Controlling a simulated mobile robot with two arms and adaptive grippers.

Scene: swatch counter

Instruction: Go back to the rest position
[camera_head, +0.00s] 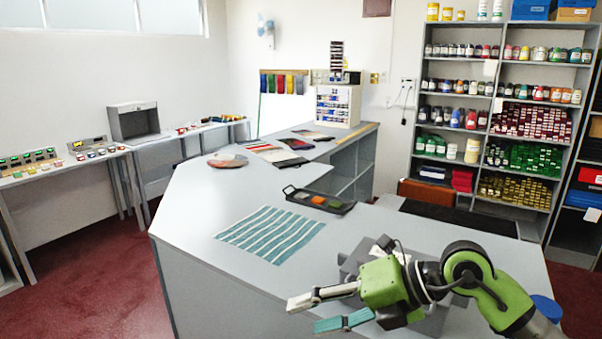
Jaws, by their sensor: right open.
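My right gripper (305,313) reaches in from the right over the near part of the grey counter (200,215). Its two fingers are spread apart and nothing shows between them. The upper finger has a pale tip. A teal patch shows at the lower finger, and I cannot tell whether it is part of the finger or a separate piece. My right arm is green and black and bends above the counter's right side. My left gripper is not in view.
A teal striped cloth (270,234) lies flat left of the gripper. A dark tray (345,209) with coloured pieces lies farther back. A grey object (352,262) is partly hidden behind the gripper. A blue round thing (547,308) stands by my arm. Shelves (423,97) line the back right.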

